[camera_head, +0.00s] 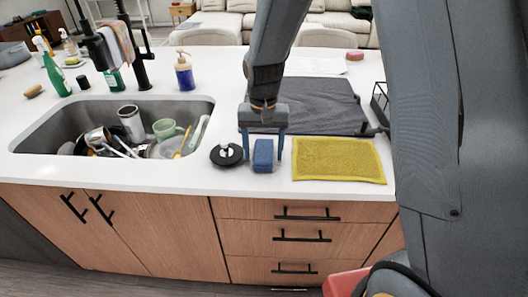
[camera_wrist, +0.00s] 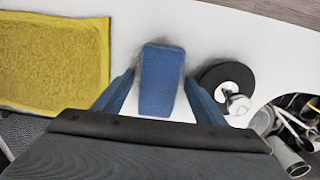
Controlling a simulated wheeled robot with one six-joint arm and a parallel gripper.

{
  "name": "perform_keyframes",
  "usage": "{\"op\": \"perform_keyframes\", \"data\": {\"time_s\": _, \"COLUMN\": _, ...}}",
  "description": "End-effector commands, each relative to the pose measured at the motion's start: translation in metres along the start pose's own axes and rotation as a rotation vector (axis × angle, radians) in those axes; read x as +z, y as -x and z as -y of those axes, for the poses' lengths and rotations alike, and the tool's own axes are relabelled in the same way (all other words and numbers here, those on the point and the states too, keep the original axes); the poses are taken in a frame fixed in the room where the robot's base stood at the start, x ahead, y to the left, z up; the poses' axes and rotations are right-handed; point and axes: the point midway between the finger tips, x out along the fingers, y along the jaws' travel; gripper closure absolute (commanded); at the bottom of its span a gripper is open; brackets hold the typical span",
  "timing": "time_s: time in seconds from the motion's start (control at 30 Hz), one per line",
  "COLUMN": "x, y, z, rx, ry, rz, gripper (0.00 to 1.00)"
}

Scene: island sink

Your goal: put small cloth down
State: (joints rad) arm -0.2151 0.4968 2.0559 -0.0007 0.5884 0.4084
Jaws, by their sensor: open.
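A yellow cloth (camera_head: 338,160) lies flat on the white counter near its front edge. It also shows at the left of the wrist view (camera_wrist: 55,62). My gripper (camera_head: 264,155) is pointed down over the counter, left of the yellow cloth. Its fingers are open, one on each side of a blue sponge-like block (camera_head: 263,156). In the wrist view the block (camera_wrist: 161,80) sits between the spread fingertips (camera_wrist: 163,95), with gaps on both sides. The block appears to rest on the counter.
A black round sink stopper (camera_head: 226,155) lies just left of my gripper. The sink (camera_head: 35,140) holds dishes and cups. A dark grey mat (camera_head: 325,100) lies behind the yellow cloth. A soap bottle (camera_head: 184,74) stands behind the sink. Bare counter lies along the front edge.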

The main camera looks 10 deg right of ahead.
Motion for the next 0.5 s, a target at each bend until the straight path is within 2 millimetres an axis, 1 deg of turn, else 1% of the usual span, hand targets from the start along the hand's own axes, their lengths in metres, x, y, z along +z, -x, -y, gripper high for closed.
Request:
{"op": "perform_keyframes", "data": {"time_s": 0.17, "x": -0.002, "y": 0.026, "z": 0.001, "rx": -0.002, "ry": 0.0, "rz": -0.005, "gripper": 0.35}}
{"op": "perform_keyframes", "data": {"time_s": 0.4, "x": -0.002, "y": 0.074, "z": 0.001, "rx": -0.003, "ry": 0.0, "rz": -0.006, "gripper": 0.35}}
{"op": "perform_keyframes", "data": {"time_s": 0.5, "x": -0.001, "y": 0.091, "z": 0.001, "rx": -0.002, "ry": 0.0, "rz": -0.005, "gripper": 0.35}}
